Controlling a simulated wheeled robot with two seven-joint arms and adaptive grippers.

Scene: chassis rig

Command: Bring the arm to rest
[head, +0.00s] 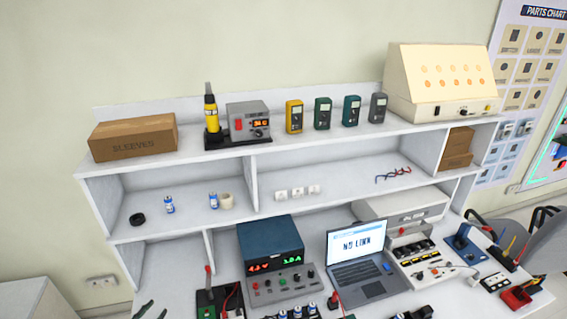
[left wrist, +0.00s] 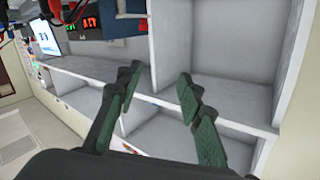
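My left gripper (head: 153,310) just enters the head view at the bottom edge, left of the bench equipment; only its dark green finger ends show there. In the left wrist view its two green-padded fingers (left wrist: 159,84) stand wide apart with nothing between them. White shelf compartments lie beyond the fingers in that view. No contact between the fingers and the shelf can be made out. The rest of the left arm is out of the head view. My right gripper is in neither view.
A white shelf unit (head: 185,250) carries a sleeves box (head: 133,138) and several meters. Below stand a blue power supply (head: 271,258), a laptop (head: 358,262) and a battery tray (head: 425,262). Small parts crowd the bench front. The lower left shelf bay looks mostly clear.

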